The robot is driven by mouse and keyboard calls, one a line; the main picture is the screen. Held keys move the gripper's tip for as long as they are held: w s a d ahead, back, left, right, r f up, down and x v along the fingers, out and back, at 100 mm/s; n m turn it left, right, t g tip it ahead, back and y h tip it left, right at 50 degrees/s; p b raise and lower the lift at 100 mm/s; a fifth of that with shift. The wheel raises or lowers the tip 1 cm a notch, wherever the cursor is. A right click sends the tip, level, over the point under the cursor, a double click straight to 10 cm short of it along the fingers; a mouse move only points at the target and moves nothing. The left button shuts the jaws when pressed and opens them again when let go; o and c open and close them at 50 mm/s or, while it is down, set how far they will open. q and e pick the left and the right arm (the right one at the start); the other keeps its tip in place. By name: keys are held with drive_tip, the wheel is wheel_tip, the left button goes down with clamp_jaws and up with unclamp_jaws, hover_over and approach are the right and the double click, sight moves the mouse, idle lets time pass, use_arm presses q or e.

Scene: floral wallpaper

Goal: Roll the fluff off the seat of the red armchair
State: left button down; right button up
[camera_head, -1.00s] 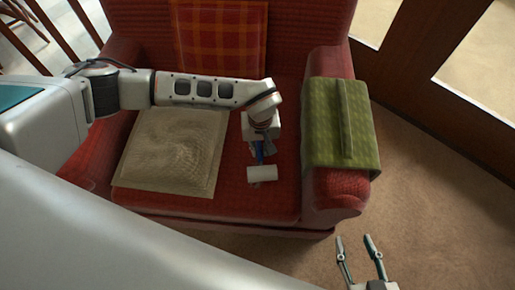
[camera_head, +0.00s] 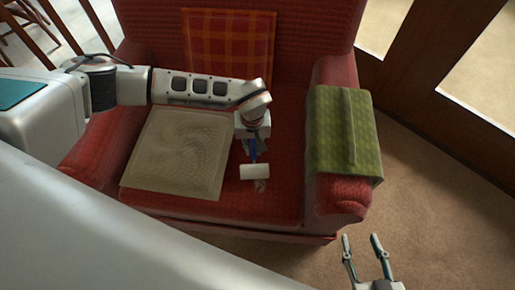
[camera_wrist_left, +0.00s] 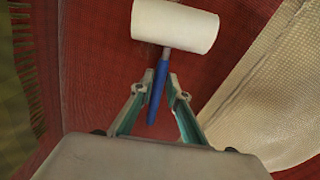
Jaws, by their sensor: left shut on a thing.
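The red armchair (camera_head: 285,195) fills the middle of the head view, its seat facing up. My left gripper (camera_head: 252,150) is shut on the blue handle of a lint roller; the handle (camera_wrist_left: 157,92) shows between the fingers in the left wrist view. The roller's white cylinder (camera_head: 254,171) is over the right part of the seat, at or very near the fabric; contact is hard to tell. A small greyish patch, apparently fluff (camera_head: 260,186), shows just in front of the cylinder. My right gripper (camera_head: 361,242) is open and empty, in front of the chair at the right.
A beige cushion or cloth (camera_head: 178,155) lies on the seat left of the roller. A green cloth (camera_head: 337,130) covers the right armrest. An orange plaid piece (camera_head: 230,45) rests against the backrest. Carpet (camera_head: 430,220) is clear at the right.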

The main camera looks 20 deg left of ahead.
use_arm(q)
drive_tip(key=shift+w+a+f+b, duration=0.15)
drive_tip(key=shift+w+b, duration=0.05)
drive_tip(key=shift+w, duration=0.3)
drive_tip(key=shift+w+a+f+b, duration=0.1)
drive_tip(key=shift+w+b, duration=0.05)
drive_tip(key=shift+w, duration=0.3)
drive_tip(key=shift+w+d+r, duration=0.1)
drive_tip(key=shift+w+d, duration=0.15)
drive_tip(key=shift+d, duration=0.75)
drive_tip(key=shift+w+d, duration=0.25)
drive_tip(key=shift+d, duration=0.75)
use_arm(e)
drive_tip(key=shift+s+f, duration=0.4)
drive_tip(key=shift+f, duration=0.4)
use_arm(q)
drive_tip(key=shift+w+r+p, duration=0.2)
drive_tip(key=shift+r+p, duration=0.85)
drive_tip(key=shift+r, duration=1.45)
drive_tip(key=shift+s+r+p, duration=0.15)
drive_tip(key=shift+r+p, duration=0.15)
drive_tip(key=shift+r, duration=0.35)
use_arm(e)
wheel_tip(320, 180, up, 6)
drive_tip(key=w+t, duration=0.1)
drive_tip(key=w, duration=0.1)
drive_tip(key=shift+w, duration=0.35)
drive_tip(key=shift+f, duration=0.15)
